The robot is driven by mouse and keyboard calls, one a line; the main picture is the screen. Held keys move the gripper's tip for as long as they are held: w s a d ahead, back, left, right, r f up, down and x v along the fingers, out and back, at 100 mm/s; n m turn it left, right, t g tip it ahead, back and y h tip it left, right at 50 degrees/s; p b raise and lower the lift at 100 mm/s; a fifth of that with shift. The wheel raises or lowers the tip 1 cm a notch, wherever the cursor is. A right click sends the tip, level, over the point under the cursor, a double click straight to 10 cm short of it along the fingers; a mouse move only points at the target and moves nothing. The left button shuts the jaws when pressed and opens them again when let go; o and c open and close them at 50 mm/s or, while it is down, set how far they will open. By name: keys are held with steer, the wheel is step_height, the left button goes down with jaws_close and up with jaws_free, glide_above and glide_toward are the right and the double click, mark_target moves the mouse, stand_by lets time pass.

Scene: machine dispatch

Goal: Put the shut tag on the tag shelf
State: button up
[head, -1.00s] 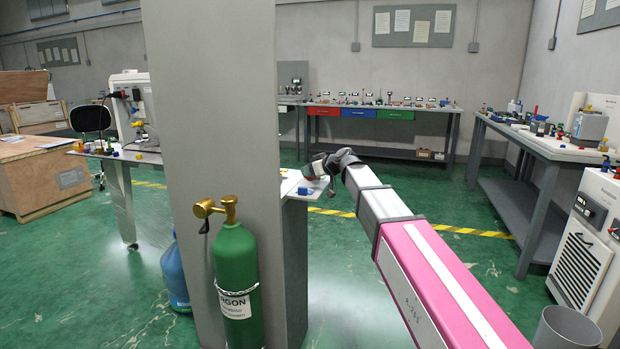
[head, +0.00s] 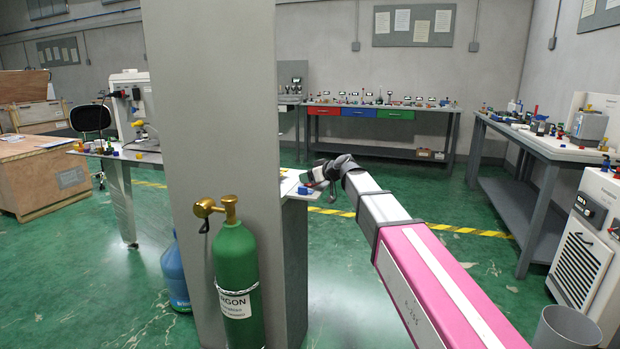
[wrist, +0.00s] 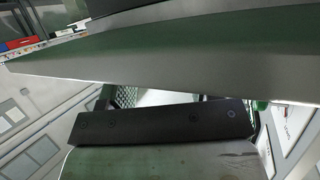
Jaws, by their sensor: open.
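My gripper (head: 312,180) is at the far end of my arm in the head view, just above the edge of a grey bench (head: 290,186) beside the tall pillar. It is small there, and I see nothing held in it. A small blue object (head: 305,190) sits at the bench edge just under it; I cannot tell what it is. I cannot make out the shut tag or the tag shelf in either view. The wrist view shows a wide grey panel (wrist: 160,62) close up and a dark bar with screws (wrist: 160,120).
A grey pillar (head: 215,110) blocks much of the middle left. A green argon cylinder (head: 238,280) stands before it. A bench with coloured drawers (head: 370,113) is at the back, another bench (head: 540,145) at right. Green floor between them is clear.

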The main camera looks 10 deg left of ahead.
steer(key=v, duration=1.2)
steer(key=s+d+f+m+g+h, duration=0.1)
steer(key=d+f+m+h, duration=0.1)
steer(key=d+f, duration=0.4)
steer(key=s+d+f+m+h, duration=0.1)
steer(key=d+f+h, duration=0.15)
steer(key=f, duration=0.55)
steer(key=s+d+f+m+g+h, duration=0.2)
steer(key=s+d+f+m+h, duration=0.2)
steer(key=s+d+f, duration=0.5)
steer(key=s+d+f+m+g+h, duration=0.3)
steer(key=s+d+f, duration=0.6)
steer(key=d+f, duration=0.8)
steer(key=m, duration=0.2)
steer(key=shift+s+f+m+h, duration=0.2)
steer(key=shift+s+m+h, duration=0.1)
steer(key=shift+h, duration=0.05)
